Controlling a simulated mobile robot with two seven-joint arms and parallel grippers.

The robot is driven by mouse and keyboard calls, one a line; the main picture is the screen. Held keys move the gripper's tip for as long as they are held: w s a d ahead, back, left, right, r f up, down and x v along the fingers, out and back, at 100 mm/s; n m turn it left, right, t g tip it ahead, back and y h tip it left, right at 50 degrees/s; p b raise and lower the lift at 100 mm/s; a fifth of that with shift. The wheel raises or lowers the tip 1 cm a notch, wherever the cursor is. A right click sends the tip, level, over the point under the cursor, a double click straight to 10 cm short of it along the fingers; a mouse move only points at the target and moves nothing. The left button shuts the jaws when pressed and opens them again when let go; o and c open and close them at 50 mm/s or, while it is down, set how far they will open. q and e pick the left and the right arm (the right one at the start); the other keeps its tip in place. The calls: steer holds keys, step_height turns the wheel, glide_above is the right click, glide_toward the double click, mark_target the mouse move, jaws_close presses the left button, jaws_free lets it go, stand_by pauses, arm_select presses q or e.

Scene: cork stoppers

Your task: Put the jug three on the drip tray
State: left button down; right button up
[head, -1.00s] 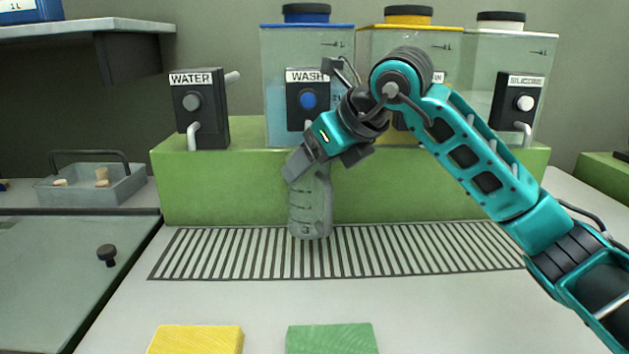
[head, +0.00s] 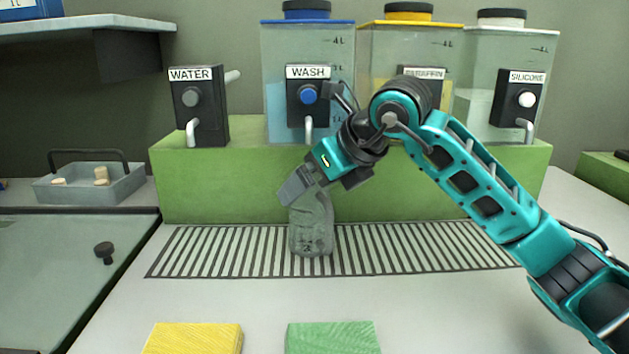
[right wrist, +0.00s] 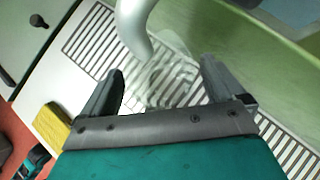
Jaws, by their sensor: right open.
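A clear grey jug (head: 311,232), its marking too small to read, stands on the slatted drip tray (head: 430,248) below the WASH tap. It looks upright; its upper part is hidden behind my right gripper (head: 296,186) in the head view. In the right wrist view the see-through jug (right wrist: 172,84) shows between the two spread fingers of my right gripper (right wrist: 160,72), with the tray's slats (right wrist: 88,42) around it. The right gripper is open, its fingers still on either side of the jug's top. I cannot tell whether they touch it. My left gripper is not in view.
The WASH spout (head: 309,128) hangs close above my gripper. WATER (head: 200,105), paraffin and SILICONE (head: 518,105) taps line the green ledge (head: 440,190). Yellow (head: 193,338) and green (head: 333,338) blocks lie in front. A grey caddy (head: 92,183) with corks stands left. The tray's right half is clear.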

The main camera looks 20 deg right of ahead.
steer(key=p+v, duration=0.2)
steer(key=v, duration=1)
steer(key=shift+r, duration=0.2)
steer(key=shift+s, duration=0.1)
